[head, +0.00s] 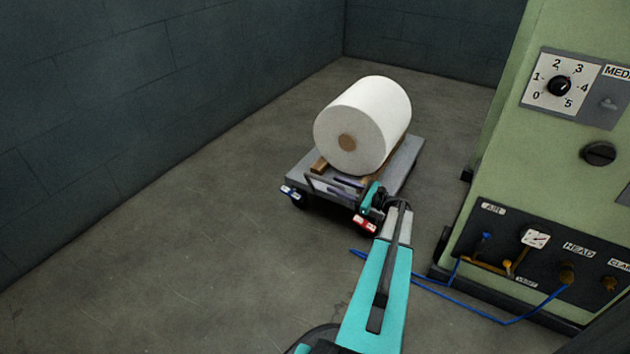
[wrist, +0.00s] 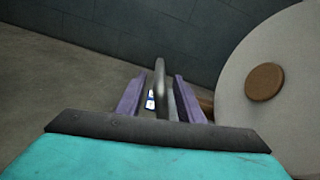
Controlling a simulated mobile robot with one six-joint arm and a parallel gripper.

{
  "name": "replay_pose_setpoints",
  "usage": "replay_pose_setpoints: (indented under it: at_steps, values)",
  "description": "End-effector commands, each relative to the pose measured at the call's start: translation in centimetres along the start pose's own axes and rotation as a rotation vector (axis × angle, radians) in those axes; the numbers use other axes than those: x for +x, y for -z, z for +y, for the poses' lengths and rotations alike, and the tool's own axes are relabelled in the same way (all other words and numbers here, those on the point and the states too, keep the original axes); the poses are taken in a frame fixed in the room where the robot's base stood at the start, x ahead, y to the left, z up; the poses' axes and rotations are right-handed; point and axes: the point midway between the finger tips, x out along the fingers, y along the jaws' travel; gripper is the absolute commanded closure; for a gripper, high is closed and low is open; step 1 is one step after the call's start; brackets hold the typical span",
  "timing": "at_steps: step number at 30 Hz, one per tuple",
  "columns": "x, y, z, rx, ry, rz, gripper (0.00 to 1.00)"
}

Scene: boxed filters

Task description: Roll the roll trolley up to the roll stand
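The roll trolley (head: 403,168) is a low grey platform on dark wheels. A large white roll (head: 375,115) with a brown core lies on its wooden chocks. The roll also fills the right of the wrist view (wrist: 291,45). My gripper (head: 347,187) is at the trolley's near end, at handle height. In the wrist view my gripper's two purple fingers (wrist: 159,98) stand apart on either side of the dark upright handle bar (wrist: 160,76). A gap shows beside the bar, so the gripper is open around it. I cannot make out a roll stand.
A green machine (head: 560,155) with a dial and an air panel (head: 530,250) stands at the right. A blue hose (head: 470,312) loops on the floor before it. A dark block wall (head: 150,100) runs along the left. The floor (head: 200,230) left of the trolley is clear.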

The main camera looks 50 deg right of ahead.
Motion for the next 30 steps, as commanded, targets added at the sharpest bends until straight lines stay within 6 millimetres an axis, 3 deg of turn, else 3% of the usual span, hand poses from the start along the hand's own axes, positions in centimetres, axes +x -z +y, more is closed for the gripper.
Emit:
replay_pose_setpoints:
  at_steps: [18, 30]
  values:
    - [8.6, 0.2, 0.1, 0.0, -0.001, -0.002, 0.66]
    - [10.0, -0.1, 0.0, 0.0, 0.0, -0.001, 0.66]
